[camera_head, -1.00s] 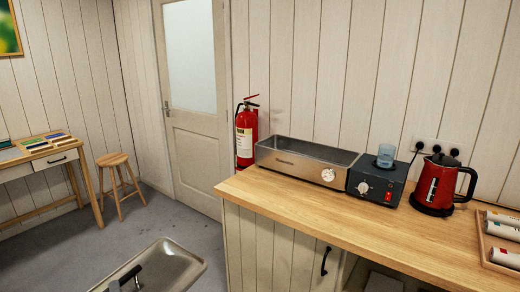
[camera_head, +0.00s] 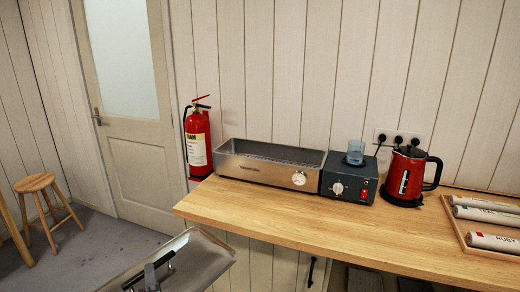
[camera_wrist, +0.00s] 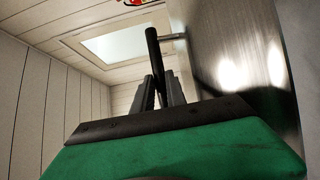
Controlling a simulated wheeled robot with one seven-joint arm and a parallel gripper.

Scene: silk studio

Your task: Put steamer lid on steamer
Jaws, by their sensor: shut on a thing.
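The steamer (camera_head: 262,170) is a long open metal box with a round dial on its front, at the left end of the wooden counter. Its top is uncovered. The steamer lid (camera_head: 205,262) is a shiny metal plate with a dark bar handle (camera_wrist: 153,50). It is held in the air at the bottom of the head view, in front of and below the counter's left end, apart from the steamer. My gripper (camera_wrist: 158,88) is shut on the handle.
The wooden counter (camera_head: 300,218) has bare room in front of the steamer. A dark box with a blue cup (camera_head: 355,150) stands right beside the steamer, then a red kettle (camera_head: 408,177) and a tray of rolls (camera_head: 466,235).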

